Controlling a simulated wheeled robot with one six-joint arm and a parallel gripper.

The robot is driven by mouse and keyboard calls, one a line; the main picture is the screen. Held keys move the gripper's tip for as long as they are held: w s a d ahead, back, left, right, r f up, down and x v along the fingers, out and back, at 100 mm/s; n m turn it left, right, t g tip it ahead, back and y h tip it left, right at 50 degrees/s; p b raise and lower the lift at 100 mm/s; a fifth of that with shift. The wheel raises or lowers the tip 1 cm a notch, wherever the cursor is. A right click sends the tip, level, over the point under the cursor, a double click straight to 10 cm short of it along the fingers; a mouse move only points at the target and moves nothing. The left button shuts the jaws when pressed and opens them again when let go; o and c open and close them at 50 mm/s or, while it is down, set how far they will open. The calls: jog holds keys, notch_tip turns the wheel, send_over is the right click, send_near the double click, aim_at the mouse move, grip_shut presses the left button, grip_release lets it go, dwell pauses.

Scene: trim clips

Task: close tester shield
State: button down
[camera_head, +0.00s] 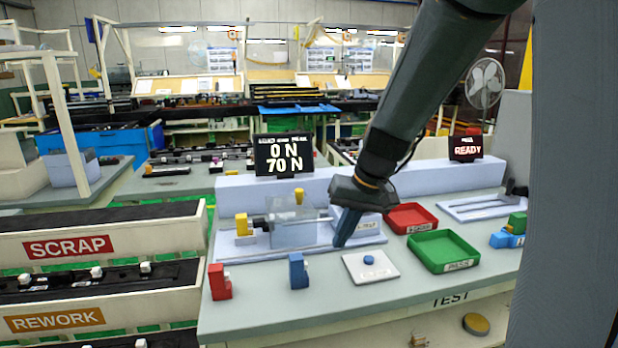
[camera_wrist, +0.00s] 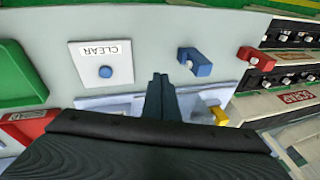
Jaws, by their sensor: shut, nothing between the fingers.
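The tester (camera_head: 330,243) is a pale blue-grey fixture on the bench. Its clear shield (camera_head: 290,232) is a see-through box left of my gripper, with a yellow knob (camera_head: 299,196) above it. A yellow block (camera_head: 243,226) stands at the tester's left end; a yellow part also shows in the wrist view (camera_wrist: 219,115). My gripper (camera_head: 341,243) points down over the tester's right part, right of the shield and apart from it. Its fingers are together and empty in the wrist view (camera_wrist: 159,80). My arm and gripper hide part of the tester's right side.
A red block (camera_head: 219,282) and a blue block (camera_head: 298,271) stand at the bench front. A white CLEAR plate with a blue button (camera_head: 369,260) lies front right of my gripper. Red (camera_head: 410,205) and green (camera_head: 460,235) trays sit further right. Displays read 0 N / 70 N and READY.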

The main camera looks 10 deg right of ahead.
jog(key=w+d+r+t+y+p, duration=0.25)
jog(key=w+d+r, duration=0.25)
jog(key=w+r, duration=0.7)
jog(key=w+a+f+p, duration=0.5)
jog(key=w+a+f, duration=0.1)
jog(key=a+f, duration=0.1)
jog(key=shift+f+t+h, duration=0.35)
jog(key=shift+f+t, duration=0.1)
jog(key=shift+a, duration=0.15)
